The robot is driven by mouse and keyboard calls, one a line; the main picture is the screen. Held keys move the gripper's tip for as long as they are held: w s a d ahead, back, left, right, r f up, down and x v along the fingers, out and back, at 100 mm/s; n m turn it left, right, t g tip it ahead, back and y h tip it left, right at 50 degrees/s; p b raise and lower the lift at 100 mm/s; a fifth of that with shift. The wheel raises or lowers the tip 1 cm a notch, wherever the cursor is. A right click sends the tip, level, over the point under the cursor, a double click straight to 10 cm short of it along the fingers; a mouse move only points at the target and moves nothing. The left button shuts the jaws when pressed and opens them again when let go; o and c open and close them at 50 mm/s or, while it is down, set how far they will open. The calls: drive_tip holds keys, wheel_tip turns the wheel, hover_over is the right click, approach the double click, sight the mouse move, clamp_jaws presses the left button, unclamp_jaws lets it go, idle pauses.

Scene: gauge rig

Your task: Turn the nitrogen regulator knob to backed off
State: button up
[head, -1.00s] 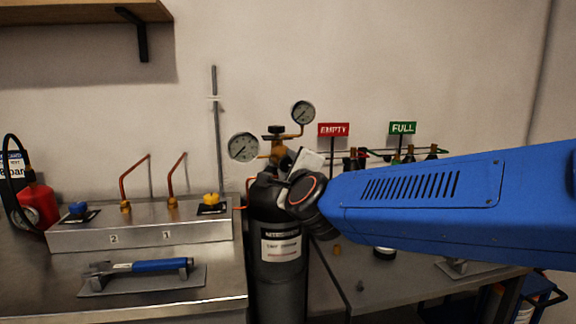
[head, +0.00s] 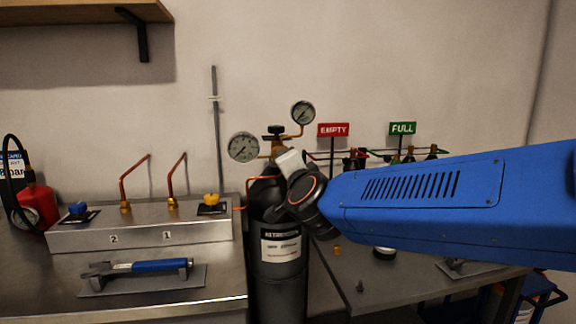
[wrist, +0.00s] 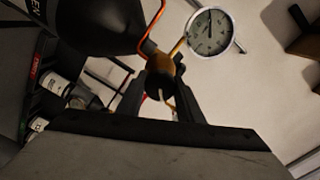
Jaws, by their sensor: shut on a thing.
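The nitrogen cylinder (head: 277,255) is dark, labelled, and stands between the two benches. Its brass regulator (head: 267,150) carries two round gauges, the left one (head: 243,147) and the upper right one (head: 303,113). In the wrist view, the dark round regulator knob (wrist: 157,82) with a pale mark sits in front of the brass body (wrist: 161,63). My gripper (wrist: 158,92) has a dark finger on either side of the knob and is shut on it. In the head view my wrist hides the knob and the fingertips. One gauge also shows in the wrist view (wrist: 209,32).
A metal box (head: 140,232) with blue and yellow knobs and copper tubes stands on the left bench, behind a blue-handled tool (head: 155,266). EMPTY (head: 333,130) and FULL (head: 402,128) signs stand behind my arm, near small bottles. A red extinguisher-like cylinder (head: 38,207) is far left.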

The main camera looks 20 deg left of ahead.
drive_tip(key=n, duration=0.4)
drive_tip(key=shift+f+n, duration=0.1)
drive_tip(key=shift+n, duration=2.5)
drive_tip(key=o, duration=1.1)
drive_tip(key=shift+c, duration=0.2)
drive_tip(key=shift+s, duration=0.1)
drive_tip(key=shift+s+d, duration=0.15)
drive_tip(key=shift+s, duration=0.1)
drive_tip(key=v, duration=1.6)
drive_tip(key=shift+s+d, duration=0.25)
